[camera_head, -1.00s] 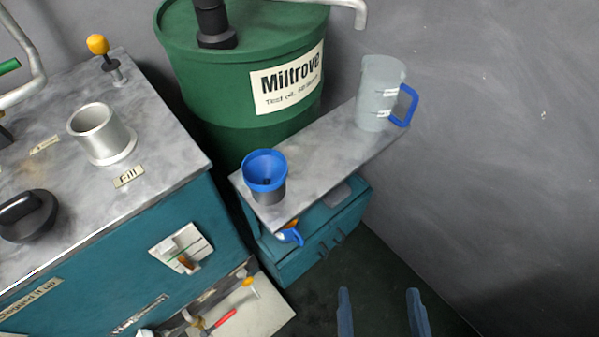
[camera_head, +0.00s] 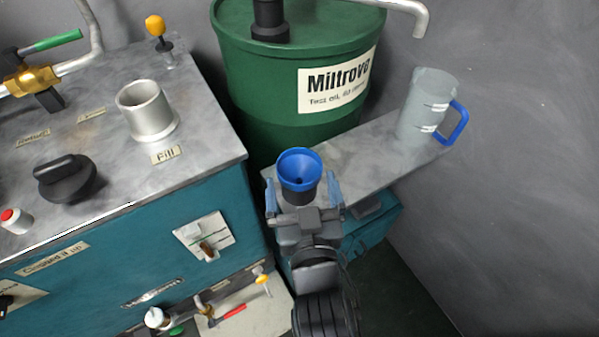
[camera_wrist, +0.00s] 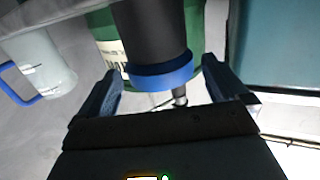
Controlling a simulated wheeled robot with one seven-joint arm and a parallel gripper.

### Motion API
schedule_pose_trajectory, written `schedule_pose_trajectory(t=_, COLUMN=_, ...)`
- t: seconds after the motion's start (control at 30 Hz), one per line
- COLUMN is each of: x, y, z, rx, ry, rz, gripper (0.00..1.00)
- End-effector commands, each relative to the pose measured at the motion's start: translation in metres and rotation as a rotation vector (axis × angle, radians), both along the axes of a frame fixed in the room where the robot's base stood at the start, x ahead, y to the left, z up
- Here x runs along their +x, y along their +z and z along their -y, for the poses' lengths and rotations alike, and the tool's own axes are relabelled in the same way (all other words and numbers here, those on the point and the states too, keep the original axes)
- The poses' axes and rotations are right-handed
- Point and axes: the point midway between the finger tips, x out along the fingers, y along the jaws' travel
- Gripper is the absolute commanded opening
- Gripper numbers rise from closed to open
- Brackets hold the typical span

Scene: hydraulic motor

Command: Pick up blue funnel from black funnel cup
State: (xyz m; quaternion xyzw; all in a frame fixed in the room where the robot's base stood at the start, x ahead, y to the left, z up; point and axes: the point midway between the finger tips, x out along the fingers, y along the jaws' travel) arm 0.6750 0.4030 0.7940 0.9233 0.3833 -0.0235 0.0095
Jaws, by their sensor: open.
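The blue funnel (camera_head: 299,170) sits mouth up in the black funnel cup (camera_head: 299,196) on the near end of the narrow grey shelf (camera_head: 352,152). My gripper (camera_head: 304,192) is open, its two blue fingers on the left and right of the funnel and cup, apparently without gripping. In the wrist view, inverted, the funnel's blue rim (camera_wrist: 163,76) and the dark cup (camera_wrist: 150,30) lie between the open fingers (camera_wrist: 165,95). The funnel's spout is hidden inside the cup. My wrist hides the near edge of the shelf.
A clear jug with a blue handle (camera_head: 428,108) stands at the shelf's far end. A green drum (camera_head: 290,80) rises behind the funnel. The teal bench (camera_head: 130,250) with a metal fill neck (camera_head: 149,112) is close on the left. The shelf between funnel and jug is clear.

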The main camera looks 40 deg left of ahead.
Motion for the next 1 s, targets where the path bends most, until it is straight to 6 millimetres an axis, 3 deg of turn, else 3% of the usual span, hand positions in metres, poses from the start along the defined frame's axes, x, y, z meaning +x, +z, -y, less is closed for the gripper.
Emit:
schedule_pose_trajectory(t=0.3, x=0.029, y=0.001, z=-0.028, rx=0.0, ry=-0.001, rz=0.001, gripper=1.0)
schedule_pose_trajectory(t=0.6, x=0.032, y=0.001, z=-0.03, rx=-0.001, ry=-0.001, rz=0.001, gripper=1.0)
schedule_pose_trajectory(t=1.0, x=0.032, y=0.001, z=-0.03, rx=0.0, ry=-0.001, rz=0.001, gripper=0.62)
